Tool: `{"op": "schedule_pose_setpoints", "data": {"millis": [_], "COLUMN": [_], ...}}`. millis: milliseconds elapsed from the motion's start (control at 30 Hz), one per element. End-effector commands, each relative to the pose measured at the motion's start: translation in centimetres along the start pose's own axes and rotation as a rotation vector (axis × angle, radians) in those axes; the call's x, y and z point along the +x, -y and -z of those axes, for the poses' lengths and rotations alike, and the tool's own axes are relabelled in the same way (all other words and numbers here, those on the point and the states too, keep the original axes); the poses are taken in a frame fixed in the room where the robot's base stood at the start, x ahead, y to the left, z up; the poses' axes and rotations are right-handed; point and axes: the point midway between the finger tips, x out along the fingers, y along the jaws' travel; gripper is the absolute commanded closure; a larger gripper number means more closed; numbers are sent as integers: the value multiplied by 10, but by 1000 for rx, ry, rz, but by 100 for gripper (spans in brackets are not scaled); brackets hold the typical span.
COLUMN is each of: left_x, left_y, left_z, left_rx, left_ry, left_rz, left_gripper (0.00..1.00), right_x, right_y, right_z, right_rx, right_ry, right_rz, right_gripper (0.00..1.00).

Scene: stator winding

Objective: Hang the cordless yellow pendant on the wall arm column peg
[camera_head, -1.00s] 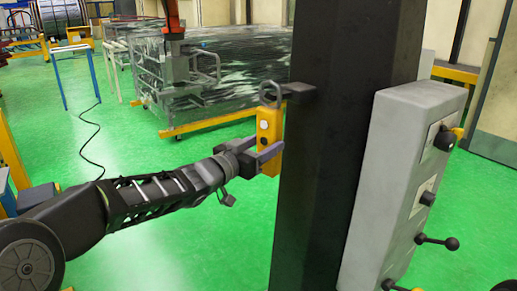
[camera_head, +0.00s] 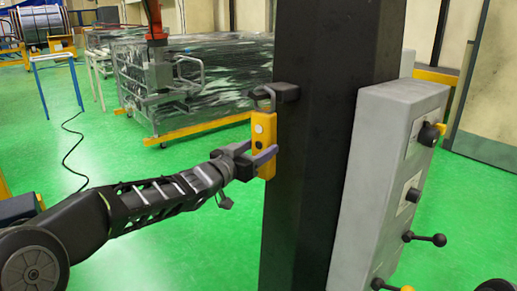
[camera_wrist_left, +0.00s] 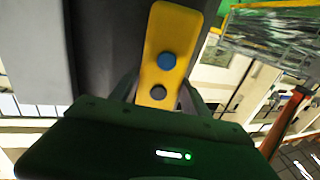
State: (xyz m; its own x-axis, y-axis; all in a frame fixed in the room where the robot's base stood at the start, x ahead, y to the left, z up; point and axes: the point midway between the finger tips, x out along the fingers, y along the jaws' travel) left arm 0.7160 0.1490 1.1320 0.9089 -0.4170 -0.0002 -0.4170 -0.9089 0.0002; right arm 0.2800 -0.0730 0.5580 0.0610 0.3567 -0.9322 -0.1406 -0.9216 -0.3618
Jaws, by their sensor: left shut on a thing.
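The yellow pendant (camera_head: 264,132) is upright beside the dark column (camera_head: 318,150), with a grey hook loop on its top. My left gripper (camera_head: 260,160) is shut on the pendant's lower part. The dark peg (camera_head: 286,92) sticks out to the left from the column. The pendant's loop is at the peg and overlaps it in the head view; I cannot tell whether the peg carries it. In the left wrist view the pendant (camera_wrist_left: 172,38) shows a blue and a dark button between my fingers. My right gripper is not in view.
A grey control box (camera_head: 385,180) with black knobs and levers is on the column's right side. A wrapped, caged load (camera_head: 200,85) stands behind on the left. Green floor (camera_head: 160,260) is clear around my left arm.

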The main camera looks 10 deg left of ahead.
Motion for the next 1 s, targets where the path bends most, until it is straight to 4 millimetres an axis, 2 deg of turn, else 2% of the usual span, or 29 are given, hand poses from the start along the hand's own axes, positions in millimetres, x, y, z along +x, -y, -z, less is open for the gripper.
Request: {"op": "schedule_pose_setpoints", "data": {"millis": [467, 500, 767, 1000], "left_x": [0, 0, 0, 0], "left_y": [0, 0, 0, 0], "left_z": [2, 2, 1, -2], "left_rx": [1, 1, 0, -1], "left_ry": [-4, -4, -2, 4], "left_rz": [-1, -1, -1, 0], "left_gripper": [100, 43, 21, 20], "right_x": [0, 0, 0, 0], "right_y": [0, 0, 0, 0], "right_z": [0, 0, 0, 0], "right_rx": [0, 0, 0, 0], "right_ry": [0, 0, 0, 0], "right_rz": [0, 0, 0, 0], "right_gripper": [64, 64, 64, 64]}}
